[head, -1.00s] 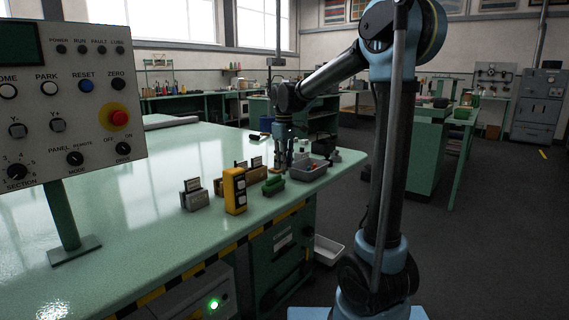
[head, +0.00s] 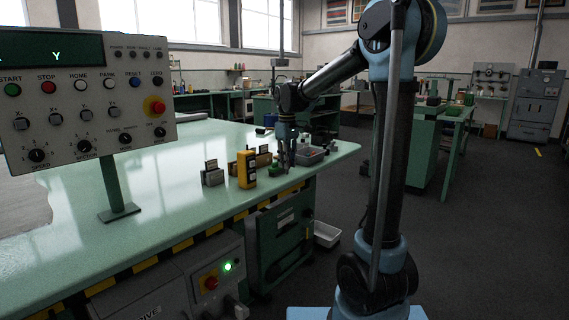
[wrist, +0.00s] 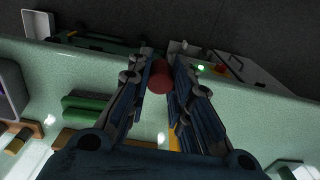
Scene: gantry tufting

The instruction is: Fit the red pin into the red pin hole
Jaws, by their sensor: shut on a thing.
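My gripper (wrist: 160,66) is shut on the red pin (wrist: 158,80), whose round red end shows between the two fingers in the wrist view. In the head view my gripper (head: 287,163) points down over the green table (head: 170,220), near its front right edge. The pin cannot be made out there. The red pin hole cannot be picked out in either view.
A yellow pendant (head: 247,169) and a grey block (head: 212,174) stand left of my gripper. A grey tray (head: 311,156) is to its right. A green block (wrist: 87,108) lies close by. A control panel (head: 85,95) stands at left. A white bin (head: 327,235) is below the table edge.

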